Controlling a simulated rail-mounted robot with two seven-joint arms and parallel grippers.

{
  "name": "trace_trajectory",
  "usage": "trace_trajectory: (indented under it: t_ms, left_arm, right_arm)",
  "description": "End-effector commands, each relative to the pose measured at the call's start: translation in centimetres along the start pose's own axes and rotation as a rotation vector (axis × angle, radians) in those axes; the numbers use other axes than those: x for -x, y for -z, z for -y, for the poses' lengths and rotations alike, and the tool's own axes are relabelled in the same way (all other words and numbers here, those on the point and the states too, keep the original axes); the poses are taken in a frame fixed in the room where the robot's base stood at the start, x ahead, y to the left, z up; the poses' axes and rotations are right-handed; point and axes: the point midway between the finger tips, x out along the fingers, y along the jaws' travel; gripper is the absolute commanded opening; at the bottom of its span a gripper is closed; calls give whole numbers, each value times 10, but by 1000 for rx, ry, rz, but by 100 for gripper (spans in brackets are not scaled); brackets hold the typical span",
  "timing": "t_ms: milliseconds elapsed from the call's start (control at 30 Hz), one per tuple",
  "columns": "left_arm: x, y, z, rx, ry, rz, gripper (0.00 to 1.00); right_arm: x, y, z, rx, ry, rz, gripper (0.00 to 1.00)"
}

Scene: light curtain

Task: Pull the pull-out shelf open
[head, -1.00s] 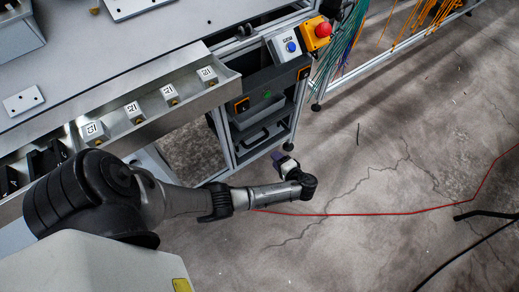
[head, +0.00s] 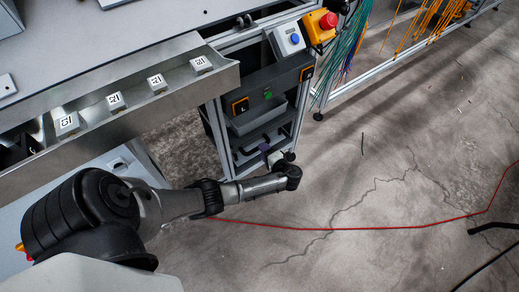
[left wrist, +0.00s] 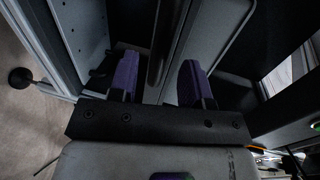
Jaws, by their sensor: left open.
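The pull-out shelf (head: 246,151) is in the dark cabinet under the workbench, below a grey bin, in the head view. My left gripper (head: 270,154) is in front of it and partly covers it. In the left wrist view the purple fingers of this gripper (left wrist: 158,82) are open and apart. A dark handle bar (left wrist: 158,48) runs up the picture between them, with a gap visible on the right finger's side. Whether either finger touches the bar I cannot tell. My right gripper is not in view.
The workbench has a metal ledge (head: 150,105) with several white labelled blocks. A red emergency button (head: 328,20) and a blue button (head: 295,39) sit at its corner. A red cable (head: 350,229) lies on the floor. The floor to the right is largely clear.

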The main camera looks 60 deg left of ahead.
Motion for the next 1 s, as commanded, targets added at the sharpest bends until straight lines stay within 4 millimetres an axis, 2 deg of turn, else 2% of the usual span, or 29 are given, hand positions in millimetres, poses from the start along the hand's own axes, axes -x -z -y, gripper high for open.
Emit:
trace_trajectory:
  t_ms: [100,300,700,767,1000]
  left_arm:
    - [-17,0,-3,0,1,-1,44]
    - [-31,0,-1,-1,0,0,44]
    - [-35,0,0,-1,-1,-1,44]
    - [-35,0,0,-1,-1,-1,40]
    - [-35,0,0,-1,-1,-1,17]
  right_arm:
    - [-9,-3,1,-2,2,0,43]
    - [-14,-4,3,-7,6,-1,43]
    - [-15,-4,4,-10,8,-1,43]
    - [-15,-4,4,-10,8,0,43]
    - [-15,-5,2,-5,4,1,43]
